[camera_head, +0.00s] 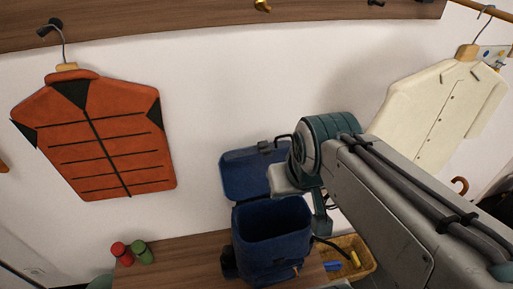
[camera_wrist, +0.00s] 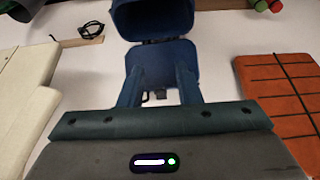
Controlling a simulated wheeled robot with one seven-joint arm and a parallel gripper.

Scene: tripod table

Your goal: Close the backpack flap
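The dark blue backpack (camera_head: 272,240) stands on a wooden bench with its top opening showing dark and empty. Its flap (camera_head: 245,175) is open and raised behind the opening, near the white wall, with a small buckle at its top edge. In the wrist view the flap (camera_wrist: 160,58) lies ahead of my gripper (camera_wrist: 161,78), and the backpack body (camera_wrist: 152,22) is at the top. My two fingers are apart, one toward each side of the flap, with the buckle (camera_wrist: 155,95) showing between them. I cannot tell whether they touch it. In the head view my wrist hides part of the flap's right side.
An orange jacket (camera_head: 100,140) and a cream jacket (camera_head: 435,110) hang on the wall.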

